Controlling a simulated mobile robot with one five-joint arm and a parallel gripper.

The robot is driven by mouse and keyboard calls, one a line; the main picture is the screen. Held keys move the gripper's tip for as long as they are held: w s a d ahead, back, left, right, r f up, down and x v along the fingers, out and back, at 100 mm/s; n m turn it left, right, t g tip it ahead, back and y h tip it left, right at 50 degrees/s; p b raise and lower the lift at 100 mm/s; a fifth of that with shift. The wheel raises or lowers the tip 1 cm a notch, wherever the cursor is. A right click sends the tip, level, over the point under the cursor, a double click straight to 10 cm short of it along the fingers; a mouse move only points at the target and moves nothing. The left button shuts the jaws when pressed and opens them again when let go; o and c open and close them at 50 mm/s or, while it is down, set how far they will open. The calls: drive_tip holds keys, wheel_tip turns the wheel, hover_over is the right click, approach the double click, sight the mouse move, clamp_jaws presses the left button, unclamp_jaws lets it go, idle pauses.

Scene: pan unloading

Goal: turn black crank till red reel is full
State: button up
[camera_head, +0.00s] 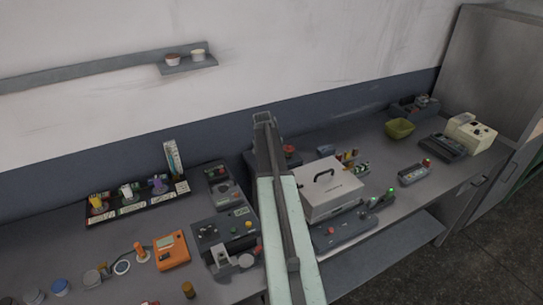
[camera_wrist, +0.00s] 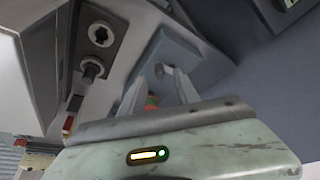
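My gripper (camera_head: 263,118) is raised above the bench's back edge, in front of the dark wall band. In the wrist view its two pale fingers (camera_wrist: 165,72) stand apart with nothing clearly held between them. A small red part (camera_head: 290,151) shows just right of my arm, beside a dark box; I cannot tell whether it is the reel. In the wrist view a small red and green part (camera_wrist: 152,102) shows behind the fingers. I cannot pick out the black crank; my arm hides part of the bench.
A pale case (camera_head: 335,198) with a black handle stands right of my arm. An orange device (camera_head: 172,250) and a dark control box (camera_head: 225,232) are on the left. A green bowl (camera_head: 399,128) stands at the back right. A wall shelf (camera_head: 188,65) holds two small cups.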

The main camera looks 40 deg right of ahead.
drive_tip(key=p+v, duration=0.3)
drive_tip(key=v, duration=0.2)
drive_tip(key=shift+a+r+p, duration=0.15)
drive_tip(key=shift+r+p, duration=0.05)
drive_tip(key=shift+p, duration=0.1)
